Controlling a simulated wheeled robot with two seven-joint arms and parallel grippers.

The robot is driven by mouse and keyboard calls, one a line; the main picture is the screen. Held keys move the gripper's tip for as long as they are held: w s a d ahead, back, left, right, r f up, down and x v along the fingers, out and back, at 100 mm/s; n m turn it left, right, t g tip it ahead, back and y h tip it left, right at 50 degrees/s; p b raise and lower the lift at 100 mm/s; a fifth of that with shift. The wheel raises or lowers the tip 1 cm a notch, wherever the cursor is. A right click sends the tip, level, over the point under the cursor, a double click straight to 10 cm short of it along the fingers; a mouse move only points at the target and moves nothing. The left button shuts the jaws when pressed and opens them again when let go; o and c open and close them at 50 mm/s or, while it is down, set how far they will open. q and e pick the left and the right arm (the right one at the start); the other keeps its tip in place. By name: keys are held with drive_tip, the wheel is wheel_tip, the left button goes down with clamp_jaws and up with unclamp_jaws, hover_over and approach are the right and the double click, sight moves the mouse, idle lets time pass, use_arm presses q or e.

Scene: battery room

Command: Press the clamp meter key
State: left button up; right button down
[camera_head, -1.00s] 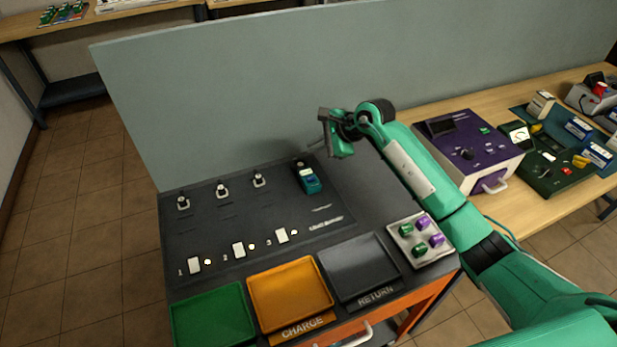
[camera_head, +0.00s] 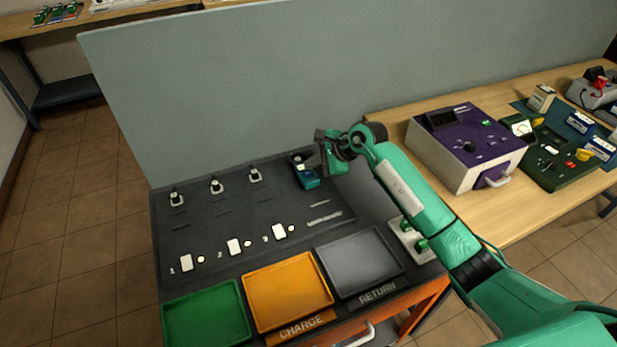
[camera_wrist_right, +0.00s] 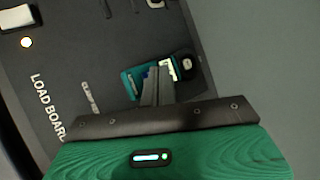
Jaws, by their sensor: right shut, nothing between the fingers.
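The clamp meter (camera_head: 307,180) is a small teal device with a dark jaw end, lying at the right rear of the dark load board. It also shows in the right wrist view (camera_wrist_right: 133,80), with a lit white display and small keys partly hidden behind my fingers. My right gripper (camera_head: 318,168) is shut and empty, close above the clamp meter. In the right wrist view its fingertips (camera_wrist_right: 156,72) overlap the middle of the meter; I cannot tell whether they touch it. My left gripper is not in view.
The load board (camera_head: 240,210) carries several posts and white switches. Green (camera_head: 165,322), orange (camera_head: 328,295) and grey (camera_head: 399,270) trays line the front. A grey-green panel (camera_head: 230,80) stands behind. A purple instrument box (camera_head: 470,145) sits on the right table.

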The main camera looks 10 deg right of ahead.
sight(312, 174)
use_arm(q)
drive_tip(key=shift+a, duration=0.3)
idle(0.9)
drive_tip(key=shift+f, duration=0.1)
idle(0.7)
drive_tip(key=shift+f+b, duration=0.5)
drive_tip(key=shift+b, duration=0.05)
use_arm(e)
drive_tip(key=shift+f, duration=0.4)
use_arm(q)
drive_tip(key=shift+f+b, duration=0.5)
use_arm(e)
drive_tip(key=shift+f, duration=0.35)
drive_tip(key=shift+r, duration=0.1)
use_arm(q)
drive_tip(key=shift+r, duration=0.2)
use_arm(e)
drive_tip(key=shift+r, duration=0.7)
